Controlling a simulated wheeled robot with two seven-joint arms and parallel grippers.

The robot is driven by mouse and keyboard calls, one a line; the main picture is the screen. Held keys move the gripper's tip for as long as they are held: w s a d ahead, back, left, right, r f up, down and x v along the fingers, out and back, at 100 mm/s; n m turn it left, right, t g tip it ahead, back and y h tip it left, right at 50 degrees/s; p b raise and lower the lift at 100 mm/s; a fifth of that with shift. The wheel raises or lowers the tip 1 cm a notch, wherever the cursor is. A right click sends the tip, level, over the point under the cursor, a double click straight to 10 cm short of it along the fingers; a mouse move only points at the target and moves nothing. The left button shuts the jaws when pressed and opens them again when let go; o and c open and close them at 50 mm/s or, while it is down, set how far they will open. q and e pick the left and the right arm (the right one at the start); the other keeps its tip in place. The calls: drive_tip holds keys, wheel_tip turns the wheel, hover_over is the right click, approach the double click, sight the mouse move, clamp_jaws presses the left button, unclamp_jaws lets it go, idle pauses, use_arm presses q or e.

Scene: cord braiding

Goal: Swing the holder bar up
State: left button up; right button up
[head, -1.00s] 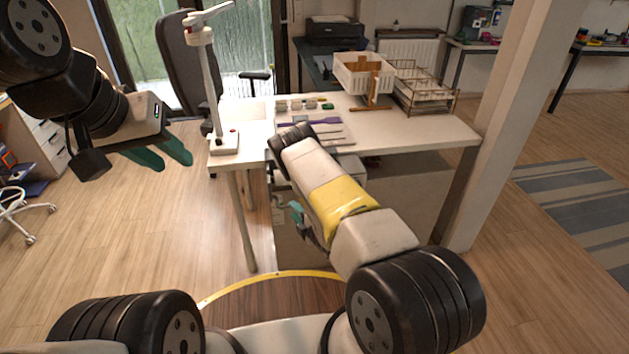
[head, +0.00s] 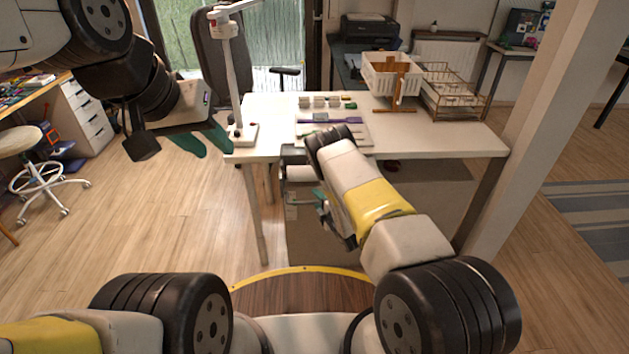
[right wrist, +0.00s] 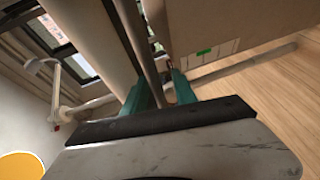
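The holder stand (head: 232,85) is a white post on a small white base at the table's left edge, with a red-marked joint near its top. The holder bar (head: 240,7) is a white arm running from the post's top up to the right, cut off by the picture's upper edge. My left gripper (head: 203,144) has teal fingers spread apart and empty; in the picture they are just left of the stand's base, and contact cannot be told. My right gripper (head: 322,207) is low in front of the table, mostly hidden by my arm. In the right wrist view its fingers (right wrist: 162,90) are apart.
The white table (head: 440,138) holds a white basket (head: 391,75), a wire tray (head: 455,95), small blocks and a purple tool (head: 329,120) on a pale board. An office chair (head: 220,60) stands behind the stand. A pillar (head: 545,130) rises at right.

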drive_tip(key=shift+w+a, duration=0.15)
drive_tip(key=shift+w, duration=0.2)
clamp_jaws()
drive_tip(key=shift+s+r+m+g+h, duration=0.1)
drive_tip(key=shift+r+m+g+h, duration=0.2)
drive_tip(key=shift+g, duration=0.75)
drive_tip(key=shift+s+r+m+g+h, duration=0.15)
drive_tip(key=shift+m+g, duration=0.2)
drive_tip(key=shift+g, duration=0.65)
drive_tip(key=shift+s+r+m+g+h, duration=0.15)
drive_tip(key=shift+r+m+g, duration=0.15)
drive_tip(key=shift+g, duration=0.75)
drive_tip(key=shift+w, duration=0.1)
